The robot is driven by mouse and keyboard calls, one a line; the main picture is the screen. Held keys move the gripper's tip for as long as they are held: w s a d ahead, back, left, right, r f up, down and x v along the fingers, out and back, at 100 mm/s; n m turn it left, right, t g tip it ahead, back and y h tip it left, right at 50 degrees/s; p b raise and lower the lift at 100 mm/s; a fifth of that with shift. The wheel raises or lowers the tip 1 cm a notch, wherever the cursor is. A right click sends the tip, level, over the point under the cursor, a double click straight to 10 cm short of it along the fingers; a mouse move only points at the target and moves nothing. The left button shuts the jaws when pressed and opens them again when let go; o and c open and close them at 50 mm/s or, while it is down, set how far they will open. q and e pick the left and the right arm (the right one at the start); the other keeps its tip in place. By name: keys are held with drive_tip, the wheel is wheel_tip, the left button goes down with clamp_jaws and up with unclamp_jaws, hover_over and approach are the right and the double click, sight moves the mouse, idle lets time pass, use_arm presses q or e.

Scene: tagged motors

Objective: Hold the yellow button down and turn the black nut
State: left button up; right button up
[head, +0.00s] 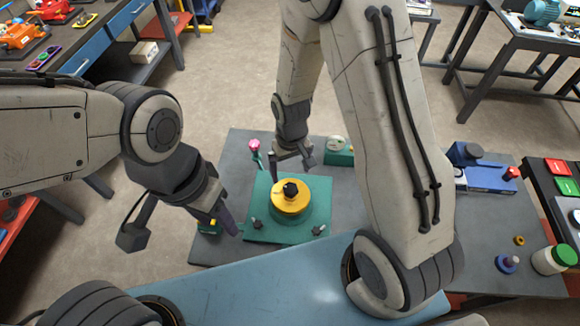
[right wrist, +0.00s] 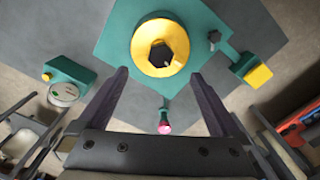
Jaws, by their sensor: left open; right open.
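The black nut (head: 291,188) sits in the middle of a round yellow disc (head: 291,204) on a teal plate (head: 258,230); the right wrist view also shows the nut (right wrist: 161,54). The yellow button (head: 212,223) is on a small teal block at the plate's left; it also shows in the right wrist view (right wrist: 258,76). My left gripper (head: 226,219) is open beside the button, above the plate's left side; its fingers overlap in the head view. My right gripper (head: 290,164) is open and empty just behind the disc; its fingers (right wrist: 162,85) point towards the nut.
A pink knob (head: 254,145) on a teal stem stands close to my right gripper. A teal box with a gauge (head: 337,143) is behind right. Bolts stand on the plate's front. A blue device (head: 490,178), a blue ring piece (head: 507,264) and a jar (head: 553,260) are at the right.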

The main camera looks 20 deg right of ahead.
sight(290, 188)
wheel_tip(290, 188, down, 9)
drive_tip(key=b, duration=0.7)
use_arm(q)
wheel_tip(290, 188, down, 8)
drive_tip(key=shift+r, duration=0.15)
use_arm(e)
drive_tip(key=shift+r, duration=0.1)
use_arm(q)
clamp_jaws()
drive_tip(key=w+a+f+n, duration=0.1)
drive_tip(key=w+a+f, duration=0.1)
drive_tip(key=w+f, duration=0.35)
drive_tip(key=w+a+f+n, duration=0.1)
drive_tip(key=w+a+f, duration=0.1)
drive_tip(key=w, duration=0.7)
drive_tip(key=shift+n+y, duration=0.4)
drive_tip(key=shift+y, duration=0.1)
drive_tip(key=shift+w+a+f, duration=0.65)
drive_tip(key=shift+w+f, duration=0.15)
drive_tip(key=shift+f, duration=1.05)
drive_tip(key=shift+w+a+f, duration=0.7)
drive_tip(key=shift+w+f, duration=0.15)
drive_tip(key=shift+f, duration=1.05)
drive_tip(key=shift+w+a+f, duration=0.65)
drive_tip(key=shift+w+f, duration=0.15)
drive_tip(key=shift+f, duration=1.05)
